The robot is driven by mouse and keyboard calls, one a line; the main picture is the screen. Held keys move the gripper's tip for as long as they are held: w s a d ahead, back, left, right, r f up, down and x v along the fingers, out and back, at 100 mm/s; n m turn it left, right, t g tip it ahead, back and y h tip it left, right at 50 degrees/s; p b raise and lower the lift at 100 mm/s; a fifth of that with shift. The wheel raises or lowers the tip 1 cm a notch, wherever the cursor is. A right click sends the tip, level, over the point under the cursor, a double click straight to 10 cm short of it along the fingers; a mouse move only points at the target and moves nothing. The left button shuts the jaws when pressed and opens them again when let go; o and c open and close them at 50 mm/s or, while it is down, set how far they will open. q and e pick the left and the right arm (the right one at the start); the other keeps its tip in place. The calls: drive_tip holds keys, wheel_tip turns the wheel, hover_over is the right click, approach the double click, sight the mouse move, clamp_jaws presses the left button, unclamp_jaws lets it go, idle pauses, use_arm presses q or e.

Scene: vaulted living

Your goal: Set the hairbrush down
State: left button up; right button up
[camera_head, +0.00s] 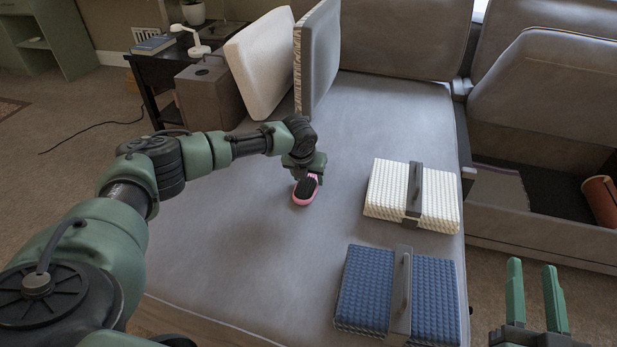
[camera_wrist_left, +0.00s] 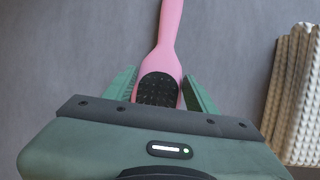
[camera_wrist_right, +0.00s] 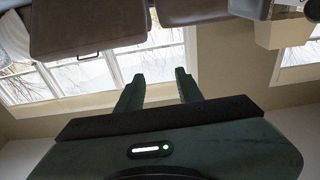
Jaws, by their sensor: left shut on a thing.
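The pink hairbrush (camera_head: 306,190) with a black bristle pad is at the middle of the grey sofa seat (camera_head: 270,255). My left gripper (camera_head: 308,174) reaches down from above and is shut on it. In the left wrist view, the hairbrush (camera_wrist_left: 168,32) has its bristle head between the two green fingers and its pink handle pointing away from the gripper. I cannot tell whether it touches the seat or hangs just above it. My right gripper (camera_head: 533,295) is open and empty at the lower right, beyond the seat's edge; it also shows in the right wrist view (camera_wrist_right: 157,88).
A white knitted bundle with a grey band (camera_head: 384,190) and a blue one (camera_head: 364,290) lie to the right on the seat. A white cushion (camera_head: 262,65) and a grey cushion (camera_head: 318,55) stand at the back. The seat left of the bundles is clear.

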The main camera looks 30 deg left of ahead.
use_arm(q)
drive_tip(key=shift+f, duration=0.1)
drive_tip(key=o, duration=1.4)
drive_tip(key=shift+r, duration=0.2)
drive_tip(key=p+v, duration=0.2)
drive_tip(key=v, duration=0.4)
use_arm(e)
drive_tip(key=s+d+f+g+h, duration=0.1)
drive_tip(key=s+f+g, duration=0.2)
drive_tip(key=f, duration=0.2)
drive_tip(key=s+d+f+g+h+p, duration=0.1)
drive_tip(key=s+d+f+g, duration=0.1)
drive_tip(key=f, duration=0.4)
drive_tip(key=s+d+f+g+h+p, duration=0.1)
drive_tip(key=s+d+f+g, duration=0.1)
drive_tip(key=s+f+g, duration=0.2)
drive_tip(key=shift+s+f+m+g+h, duration=0.2)
drive_tip(key=shift+f+m+g+h, duration=0.1)
drive_tip(key=shift+f+g, duration=0.7)
use_arm(q)
drive_tip(key=shift+v, duration=2.95)
use_arm(e)
drive_tip(key=shift+s+d+f+g, duration=0.1)
drive_tip(key=shift+s+f+g, duration=0.15)
drive_tip(key=shift+s, duration=0.25)
